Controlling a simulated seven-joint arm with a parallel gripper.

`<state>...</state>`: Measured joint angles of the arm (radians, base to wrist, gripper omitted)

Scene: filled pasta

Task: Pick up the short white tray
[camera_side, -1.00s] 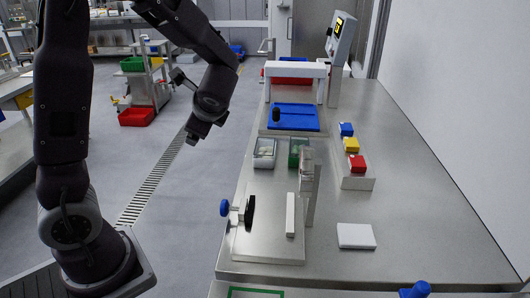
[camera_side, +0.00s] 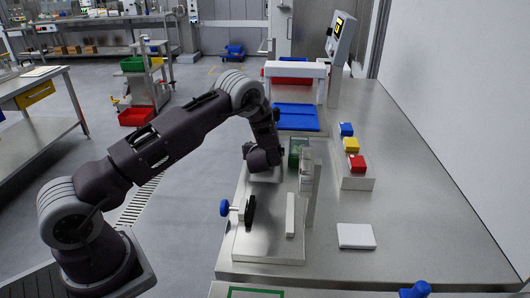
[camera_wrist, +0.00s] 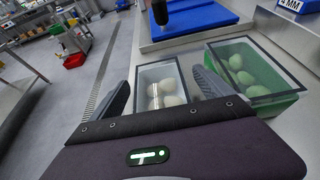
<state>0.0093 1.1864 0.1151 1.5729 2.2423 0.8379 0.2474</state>
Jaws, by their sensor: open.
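The short white tray (camera_wrist: 142,72) holds several pale round pasta pieces and stands on the steel table in the wrist view. My gripper (camera_wrist: 162,90) is open, with one dark finger at the left of the tray and the other at its right. The fingers look apart from the tray walls, but their height over it is hard to judge. In the side view my gripper (camera_side: 263,158) is over the tray's place and hides most of it.
A green tray (camera_wrist: 285,104) with green pasta stands close to the right finger. A blue board (camera_wrist: 205,18) lies behind. Red, yellow and blue blocks (camera_side: 354,146) sit on a rack at right. A clamp fixture (camera_side: 268,246) and a white slab (camera_side: 356,235) are in front.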

